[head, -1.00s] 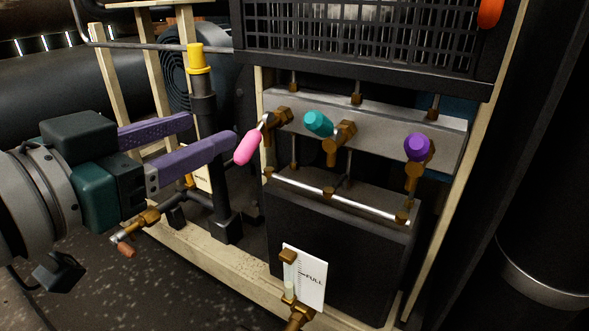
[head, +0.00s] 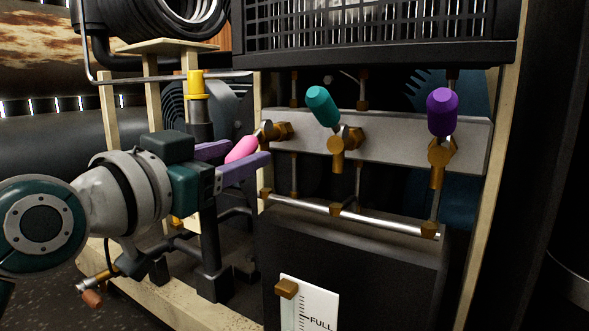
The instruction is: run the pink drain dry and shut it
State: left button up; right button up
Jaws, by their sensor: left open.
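The pink drain handle (head: 241,149) sits on a brass valve (head: 275,131) at the left end of the grey manifold block (head: 395,145). It slants down to the left. My left gripper (head: 250,153) is open, with one purple finger behind the pink handle and the other in front and below it. The handle shows between the fingers; I cannot tell whether either finger touches it. The outlet under the pink valve is hidden by the near finger, so no flow can be seen. My right gripper is not in view.
A teal handle (head: 322,106) and a purple handle (head: 442,112) stand up on the same block. Below are a silver pipe (head: 385,221), a dark tank (head: 350,255) and a white FULL gauge (head: 318,309). A yellow-capped pipe (head: 196,85) stands close behind my left gripper.

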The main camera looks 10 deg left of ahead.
pick_arm(q)
jog(key=shift+x, duration=0.75)
grip_shut()
dwell(1.0)
